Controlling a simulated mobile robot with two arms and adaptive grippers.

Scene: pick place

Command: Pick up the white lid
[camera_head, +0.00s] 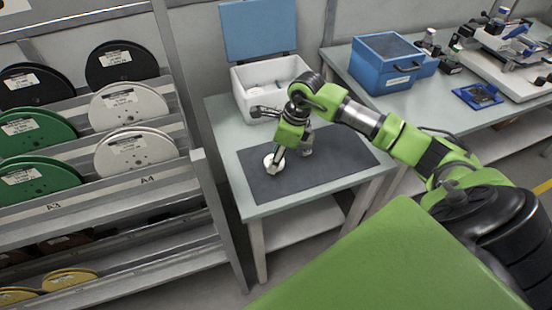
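The white lid (269,165) is a small round white piece on the dark mat (340,165), toward the mat's left side. My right gripper (281,154) comes in from the right and points down at the lid, partly covering it. Its fingertips are at or just over the lid, and I cannot tell whether they touch it. The view is too small to show whether the fingers are open or shut. A small grey piece (307,150) shows just right of the gripper; I cannot tell what it is. My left gripper is not in view.
An open white box (245,100) with a raised blue lid (258,30) stands behind the mat. A rack of green, white and black spools (135,150) stands close on the left. A second table (450,105) with a blue case (385,65) is at the right.

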